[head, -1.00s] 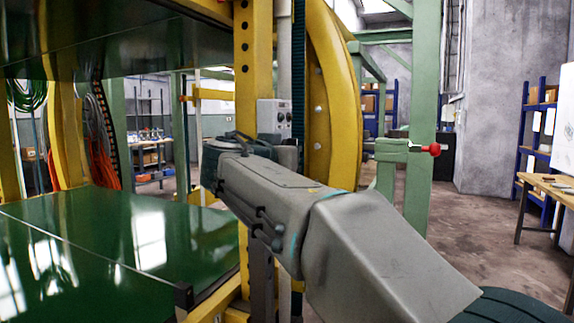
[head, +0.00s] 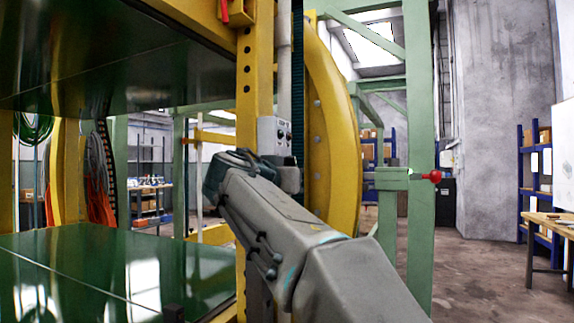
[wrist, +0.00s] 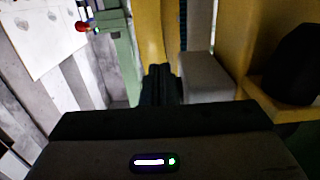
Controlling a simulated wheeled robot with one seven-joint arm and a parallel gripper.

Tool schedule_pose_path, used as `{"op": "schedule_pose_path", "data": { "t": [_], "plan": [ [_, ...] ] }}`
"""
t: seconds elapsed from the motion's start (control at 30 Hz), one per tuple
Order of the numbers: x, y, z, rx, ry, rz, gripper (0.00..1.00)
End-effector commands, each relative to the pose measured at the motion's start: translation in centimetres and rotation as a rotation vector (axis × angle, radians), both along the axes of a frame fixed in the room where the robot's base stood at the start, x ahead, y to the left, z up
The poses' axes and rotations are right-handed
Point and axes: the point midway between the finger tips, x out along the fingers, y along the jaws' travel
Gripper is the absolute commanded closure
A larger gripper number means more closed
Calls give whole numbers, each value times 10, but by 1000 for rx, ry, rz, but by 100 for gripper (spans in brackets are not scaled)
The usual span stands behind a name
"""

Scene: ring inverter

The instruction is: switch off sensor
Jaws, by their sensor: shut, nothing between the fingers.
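A red round knob (head: 432,176) sticks out from a green post's bracket, with a small green-lit part at its left; it may be the sensor, but I cannot tell. It also shows upper left in the wrist view (wrist: 82,27). A grey control box (head: 273,137) with small switches is on the yellow post, close beyond my arm's end. My gripper (wrist: 160,72) shows as dark fingers in the wrist view, shut and empty, pointing toward the yellow frame beside a grey block (wrist: 207,76). In the head view my arm's dark end hides the fingertips.
A yellow curved ring (head: 335,130) and yellow post (head: 253,70) stand close to my arm. Green glossy panels (head: 90,270) lie at left. A green post (head: 420,100) stands right. A wooden workbench (head: 550,222) is at far right, with open floor before it.

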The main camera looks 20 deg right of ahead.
Motion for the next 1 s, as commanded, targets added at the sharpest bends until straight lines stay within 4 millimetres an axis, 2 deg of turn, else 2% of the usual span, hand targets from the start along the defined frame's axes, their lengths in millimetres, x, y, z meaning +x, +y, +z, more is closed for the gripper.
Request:
{"op": "schedule_pose_path", "data": {
  "t": [0.17,0.47,0.53,0.8,1.0],
  "plan": [
    [-3,2,-2,0,-4,0,100],
    [-21,22,-25,1,-3,-4,100],
    [-34,32,-26,-2,1,-3,100],
    [-70,63,-49,-2,1,-7,100],
    [-85,76,-59,-1,1,-8,100]
  ]
}}
